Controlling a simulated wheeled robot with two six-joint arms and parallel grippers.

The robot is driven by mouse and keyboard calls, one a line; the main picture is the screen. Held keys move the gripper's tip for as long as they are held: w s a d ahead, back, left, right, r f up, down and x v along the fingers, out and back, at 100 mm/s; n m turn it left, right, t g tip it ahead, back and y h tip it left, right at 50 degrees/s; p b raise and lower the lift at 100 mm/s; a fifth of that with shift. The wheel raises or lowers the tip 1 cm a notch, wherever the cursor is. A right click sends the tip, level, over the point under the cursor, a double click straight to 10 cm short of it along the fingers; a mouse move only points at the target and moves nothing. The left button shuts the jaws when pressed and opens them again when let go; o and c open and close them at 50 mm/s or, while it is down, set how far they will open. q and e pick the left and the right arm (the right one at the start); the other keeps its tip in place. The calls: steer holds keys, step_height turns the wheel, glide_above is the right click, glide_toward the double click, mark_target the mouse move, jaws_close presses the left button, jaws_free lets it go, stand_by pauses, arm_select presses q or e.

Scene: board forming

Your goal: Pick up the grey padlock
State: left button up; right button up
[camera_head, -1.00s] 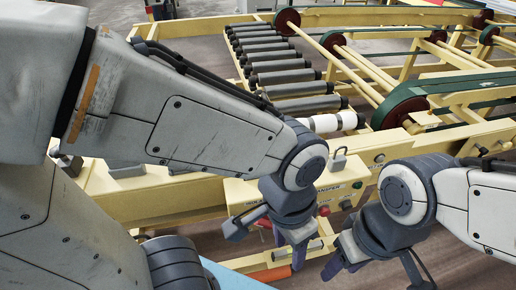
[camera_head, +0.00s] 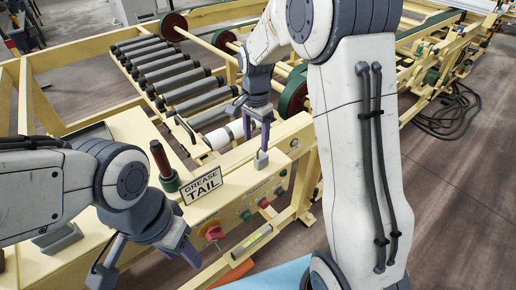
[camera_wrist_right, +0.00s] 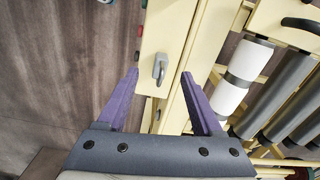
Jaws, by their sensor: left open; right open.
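The grey padlock (camera_head: 261,160) stands on the cream top of the control box, at its right end. In the right wrist view the padlock (camera_wrist_right: 159,73) shows its body and shackle between the finger lines. My right gripper (camera_head: 257,132) is open, pointing down just above the padlock in the head view. In its wrist view the right gripper's purple fingertips (camera_wrist_right: 160,76) lie either side of the padlock, with gaps on both sides. My left gripper (camera_head: 150,258) is open and empty at the lower left, in front of the box.
A "GREASE TAIL" sign (camera_head: 202,186) and a dark-handled green-based tool (camera_head: 164,167) stand on the box left of the padlock. A red knob (camera_head: 215,233) and buttons are on its front. Grey rollers (camera_head: 185,90) lie behind. A level-like tube (camera_head: 251,243) lies below.

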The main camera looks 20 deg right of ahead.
mark_target(261, 157)
steer(key=shift+w+d+f+m, duration=0.35)
steer(key=shift+d+f, duration=0.05)
steer(key=shift+d, duration=0.2)
steer(key=shift+w+d+f+m, duration=0.3)
steer(key=shift+d+f+m, duration=0.05)
steer(key=shift+d, duration=0.2)
step_height(261, 157, down, 4)
steer(key=shift+r+p, duration=0.2)
steer(key=shift+p, duration=0.25)
step_height(261, 157, down, 5)
steer(key=shift+r+p, duration=0.1)
steer(key=shift+p, duration=0.85)
steer(key=shift+w+f, duration=0.1)
steer(key=shift+f, duration=0.4)
jaws_close()
